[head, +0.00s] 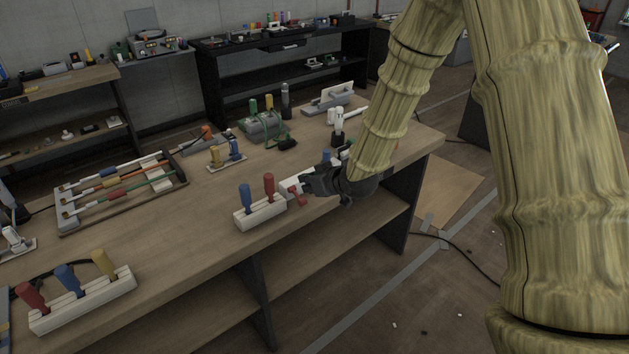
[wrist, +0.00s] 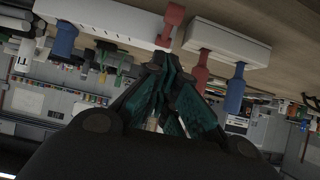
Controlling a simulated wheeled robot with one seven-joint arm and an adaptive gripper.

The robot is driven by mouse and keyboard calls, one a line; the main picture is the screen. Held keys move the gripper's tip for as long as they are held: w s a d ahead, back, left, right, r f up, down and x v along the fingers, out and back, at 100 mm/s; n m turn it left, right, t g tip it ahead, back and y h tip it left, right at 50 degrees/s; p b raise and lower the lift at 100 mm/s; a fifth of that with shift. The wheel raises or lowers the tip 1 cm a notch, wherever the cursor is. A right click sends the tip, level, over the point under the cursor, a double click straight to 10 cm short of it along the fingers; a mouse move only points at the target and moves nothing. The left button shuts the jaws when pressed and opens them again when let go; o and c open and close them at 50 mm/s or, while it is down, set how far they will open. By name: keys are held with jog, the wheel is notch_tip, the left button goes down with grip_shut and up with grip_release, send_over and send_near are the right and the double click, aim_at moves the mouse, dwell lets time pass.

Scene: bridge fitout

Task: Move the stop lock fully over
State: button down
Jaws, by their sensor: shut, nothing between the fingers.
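No part is labelled as the stop lock, so I cannot tell for certain which piece it is. A red handle (head: 297,194) leans low at the left end of a white block, right beside my gripper (head: 308,184); it also shows in the wrist view (wrist: 171,24). The white block (wrist: 112,12) also carries a blue handle (wrist: 65,39). My gripper is shut and empty, its fingertips (wrist: 163,63) close to the red handle; I cannot tell whether they touch. My gripper and arm hide much of this block in the head view.
A neighbouring white block (head: 261,214) holds an upright blue handle (head: 245,197) and red handle (head: 269,186), close left of my gripper. Another block (head: 85,300) with several handles stands at front left. A cable rack (head: 120,198) lies behind. Bare bench top (head: 190,235) lies between.

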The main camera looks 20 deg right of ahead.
aim_at(295, 192)
jog(key=shift+w+a+f+p, duration=0.1)
jog(key=shift+w+f+p, duration=0.1)
jog(key=shift+f, duration=0.5)
jog(key=shift+w+a+f+p, duration=0.1)
jog(key=shift+w+f, duration=0.15)
jog(key=shift+f, duration=0.5)
jog(key=shift+w+a+f+p, duration=0.1)
jog(key=shift+w+f+p, duration=0.1)
jog(key=shift+f, duration=0.5)
